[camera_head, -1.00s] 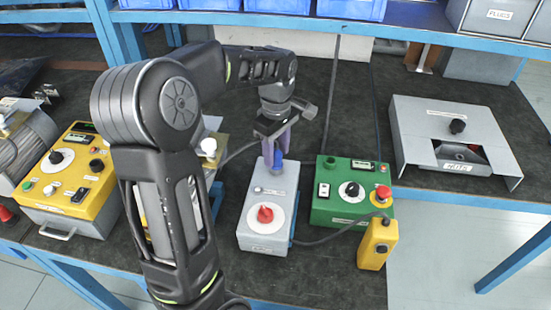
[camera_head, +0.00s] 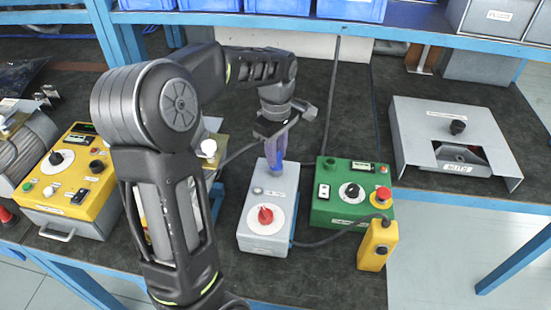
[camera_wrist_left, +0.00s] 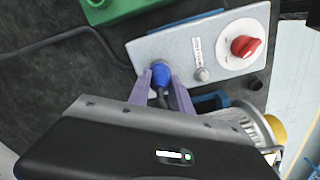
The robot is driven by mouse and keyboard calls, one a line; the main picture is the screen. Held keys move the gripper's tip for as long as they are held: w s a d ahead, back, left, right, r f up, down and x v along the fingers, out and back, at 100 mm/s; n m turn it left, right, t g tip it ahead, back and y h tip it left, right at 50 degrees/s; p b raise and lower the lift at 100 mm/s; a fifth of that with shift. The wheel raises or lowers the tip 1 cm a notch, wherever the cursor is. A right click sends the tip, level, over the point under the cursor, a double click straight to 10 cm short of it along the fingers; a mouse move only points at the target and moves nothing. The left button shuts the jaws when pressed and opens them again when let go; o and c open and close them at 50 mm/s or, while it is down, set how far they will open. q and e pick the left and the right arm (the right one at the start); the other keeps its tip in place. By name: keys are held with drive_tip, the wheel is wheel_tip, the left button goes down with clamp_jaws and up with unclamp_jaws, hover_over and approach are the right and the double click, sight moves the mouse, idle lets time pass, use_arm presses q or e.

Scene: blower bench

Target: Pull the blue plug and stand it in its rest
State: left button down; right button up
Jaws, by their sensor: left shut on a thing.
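The blue plug (camera_wrist_left: 160,76) sits at the end of the grey box (camera_head: 256,209) with the red knob, and it looks seated there. A dark cable runs back from it between the fingers. My left gripper (camera_head: 276,160) reaches down over that end of the box. In the left wrist view its purple fingers (camera_wrist_left: 161,84) are shut on the blue plug, one on each side. In the head view the fingers mostly hide the plug. The rest for the plug cannot be made out for certain. My right gripper is not in view.
A green box (camera_head: 335,215) with a red button stands close to the right, a yellow pendant (camera_head: 377,246) before it. A yellow control box (camera_head: 91,211) stands left. A grey housing (camera_head: 410,150) is at right. Bare dark mat lies behind the green box.

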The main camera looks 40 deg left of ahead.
use_arm(q)
drive_tip(key=shift+r+p, duration=0.65)
drive_tip(key=shift+r, duration=0.1)
idle(0.6)
drive_tip(key=shift+r+p, duration=1.35)
drive_tip(key=shift+r, duration=0.3)
